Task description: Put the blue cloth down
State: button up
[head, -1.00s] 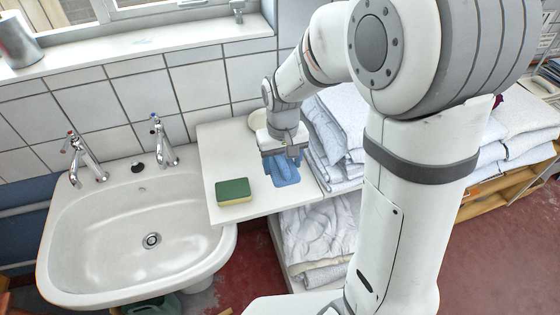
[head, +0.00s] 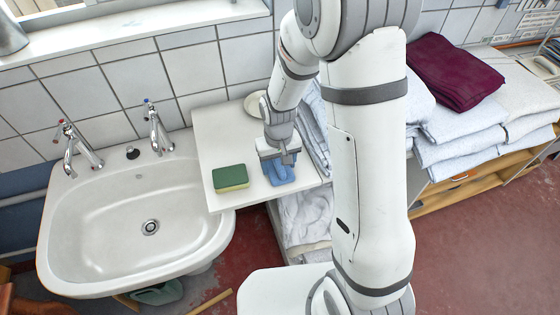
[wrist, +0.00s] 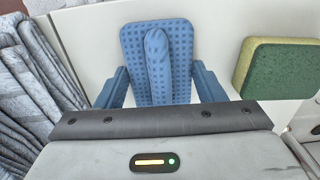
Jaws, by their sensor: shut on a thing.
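The blue cloth (head: 278,175) is at my gripper (head: 280,160), over the white shelf (head: 222,140) beside the sink. My gripper is shut on the cloth.
A green and yellow sponge (head: 231,178) lies on the shelf left of the cloth. A pale round dish (head: 254,103) stands behind my gripper. Folded towels (head: 313,125) are stacked close on the right. The sink (head: 140,235) is at the left.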

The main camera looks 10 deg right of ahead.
jog(key=shift+f, duration=0.2)
jog(key=o, duration=1)
jog(key=shift+r, duration=0.1)
